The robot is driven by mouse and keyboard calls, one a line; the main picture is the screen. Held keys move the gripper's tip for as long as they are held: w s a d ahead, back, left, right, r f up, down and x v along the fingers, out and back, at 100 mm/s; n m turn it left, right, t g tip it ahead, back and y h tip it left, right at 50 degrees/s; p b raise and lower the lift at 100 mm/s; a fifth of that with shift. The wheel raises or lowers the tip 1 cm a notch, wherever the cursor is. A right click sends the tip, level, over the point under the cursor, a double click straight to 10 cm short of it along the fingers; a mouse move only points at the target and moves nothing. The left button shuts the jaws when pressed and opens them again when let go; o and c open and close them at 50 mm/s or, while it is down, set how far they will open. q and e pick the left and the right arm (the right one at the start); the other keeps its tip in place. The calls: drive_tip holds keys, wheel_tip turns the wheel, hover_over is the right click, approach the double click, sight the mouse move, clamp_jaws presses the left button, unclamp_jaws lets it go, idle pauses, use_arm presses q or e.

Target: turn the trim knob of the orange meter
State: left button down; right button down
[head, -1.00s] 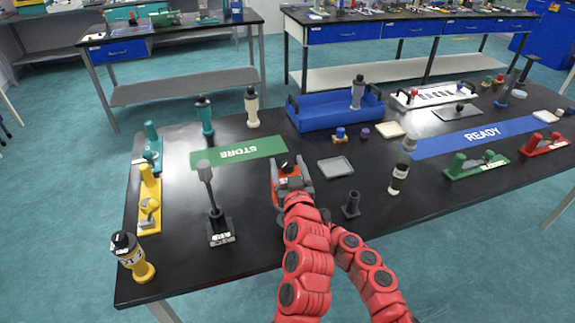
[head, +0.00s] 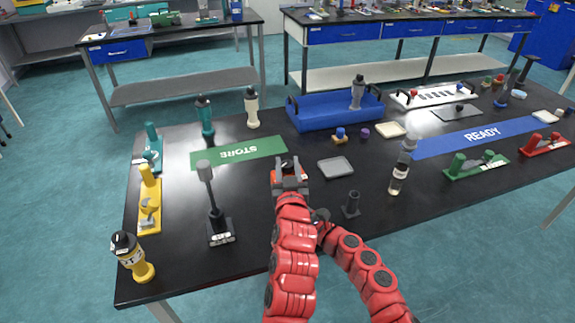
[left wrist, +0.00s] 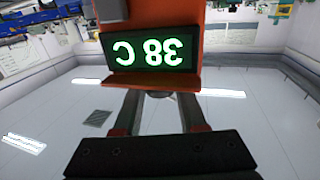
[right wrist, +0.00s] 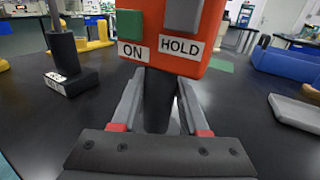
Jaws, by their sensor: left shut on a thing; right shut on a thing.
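The orange meter (head: 289,175) is held above the front middle of the black table, mostly covered by my left gripper (head: 290,186). In the left wrist view its orange body (left wrist: 222,52) fills the top, with a lit display (left wrist: 152,51) reading 38 C upside down. My left gripper's fingers (left wrist: 160,96) are shut at the meter's edge below the display; the trim knob between them is mostly hidden. My right gripper (right wrist: 160,76) is shut on the meter's dark handle (right wrist: 158,103), under the ON button (right wrist: 129,24) and HOLD label (right wrist: 181,46).
A dark stand (head: 220,229) with a grey-topped post is left of my arms. A small black holder (head: 351,206) and a grey tray (head: 336,168) are to the right. A green STORE mat (head: 238,152) lies behind, and a blue tray (head: 335,115) stands beyond.

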use_arm(q)
drive_tip(key=shift+c, duration=2.3)
unclamp_jaws()
drive_tip(key=shift+s, duration=0.15)
drive_tip(key=s, duration=1.1)
drive_tip(key=shift+s+d, duration=0.3)
drive_tip(key=shift+s, duration=0.1)
idle(0.8)
